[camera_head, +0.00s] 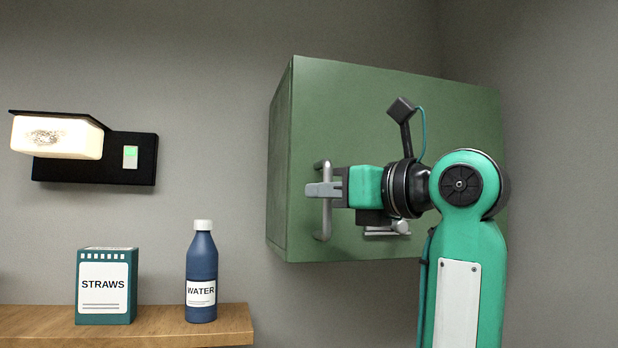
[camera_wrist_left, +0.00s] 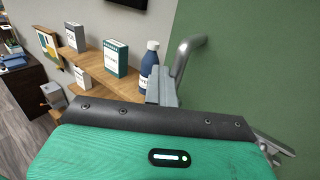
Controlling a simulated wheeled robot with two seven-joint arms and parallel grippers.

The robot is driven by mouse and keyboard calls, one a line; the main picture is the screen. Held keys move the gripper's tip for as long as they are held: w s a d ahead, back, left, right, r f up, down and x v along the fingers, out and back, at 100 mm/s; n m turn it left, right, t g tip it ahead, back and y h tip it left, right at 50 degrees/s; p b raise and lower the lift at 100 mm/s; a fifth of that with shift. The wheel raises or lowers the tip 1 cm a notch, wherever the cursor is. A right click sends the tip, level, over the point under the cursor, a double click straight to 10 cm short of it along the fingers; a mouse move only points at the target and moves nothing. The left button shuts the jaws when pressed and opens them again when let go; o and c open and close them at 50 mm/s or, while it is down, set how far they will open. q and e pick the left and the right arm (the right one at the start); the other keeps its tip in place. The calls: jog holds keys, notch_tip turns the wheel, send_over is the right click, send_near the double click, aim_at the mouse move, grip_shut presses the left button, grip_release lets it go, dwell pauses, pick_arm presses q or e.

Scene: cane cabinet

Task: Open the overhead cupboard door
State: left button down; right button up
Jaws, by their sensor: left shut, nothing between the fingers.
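The green overhead cupboard (camera_head: 400,90) hangs on the wall. Its front door looks closed, and a grey vertical bar handle (camera_head: 326,224) stands near the door's left edge. My left gripper (camera_head: 322,189) is shut, with its fingertips across the middle of the handle. No part of the bar is between the fingers. In the left wrist view, the fingers (camera_wrist_left: 163,88) overlap the handle (camera_wrist_left: 184,54), and the green door (camera_wrist_left: 260,60) fills the right side. Whether the fingers touch the bar cannot be told. My right gripper is not in view.
A wooden shelf (camera_head: 150,317) at lower left holds a straws box (camera_head: 105,286) and a blue water bottle (camera_head: 201,278). A lit wall lamp (camera_head: 58,137) is at left. My arm covers part of the door.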

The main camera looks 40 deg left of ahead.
pick_arm(q)
jog(key=shift+w+a+f, duration=0.15)
jog(key=shift+w+f, duration=0.1)
jog(key=shift+w, duration=0.05)
jog(key=c, duration=1.8)
grip_release()
jog(key=shift+o, duration=0.5)
jog(key=shift+s, duration=0.2)
jog(key=shift+r, duration=0.1)
jog(key=shift+w, duration=0.1)
jog(key=shift+c, duration=0.2)
